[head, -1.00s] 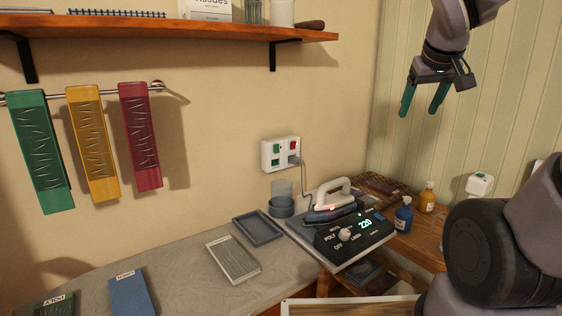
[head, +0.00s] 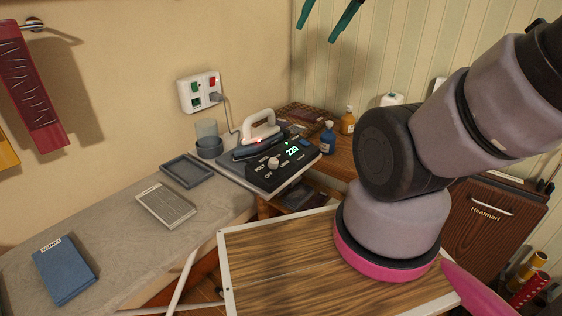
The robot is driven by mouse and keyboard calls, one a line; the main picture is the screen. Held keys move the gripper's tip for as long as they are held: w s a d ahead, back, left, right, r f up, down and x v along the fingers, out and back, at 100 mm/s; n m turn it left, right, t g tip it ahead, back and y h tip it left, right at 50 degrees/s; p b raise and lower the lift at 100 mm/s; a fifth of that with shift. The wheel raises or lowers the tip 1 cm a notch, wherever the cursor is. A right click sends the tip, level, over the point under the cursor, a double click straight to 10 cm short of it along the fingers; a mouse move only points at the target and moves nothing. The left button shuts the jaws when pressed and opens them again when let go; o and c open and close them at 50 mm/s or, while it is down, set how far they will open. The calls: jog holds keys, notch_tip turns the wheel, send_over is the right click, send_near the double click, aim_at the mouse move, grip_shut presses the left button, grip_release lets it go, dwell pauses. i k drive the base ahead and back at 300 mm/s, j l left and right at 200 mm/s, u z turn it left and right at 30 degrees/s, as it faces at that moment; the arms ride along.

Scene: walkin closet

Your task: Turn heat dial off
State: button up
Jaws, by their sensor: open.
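The heat dial (head: 273,163) is a small pale knob on the black control panel (head: 291,165) of the ironing station. Labels around it include POLY, LINEN and OFF, and the green display (head: 292,151) reads 220. The dial's exact pointing is too small to tell. A white-handled iron (head: 259,132) rests on the station behind the panel, with a small red light showing. My gripper (head: 327,22) is at the top edge, its two green fingers apart and empty. It is well above and to the right of the dial, touching nothing; its upper part is out of frame.
A wall socket (head: 199,92) with a plugged cord is behind the station. A grey tray (head: 187,170), a ribbed grey block (head: 166,205) and a blue book (head: 66,270) lie on the counter. A blue bottle (head: 327,138) and an orange bottle (head: 348,120) stand right of the station.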

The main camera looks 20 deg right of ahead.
aim_at(273, 163)
jog(key=k+z, duration=0.3)
jog(key=k+l+z, duration=0.3)
jog(key=k, duration=0.2)
jog(key=k+j, duration=0.05)
jog(key=j, duration=0.05)
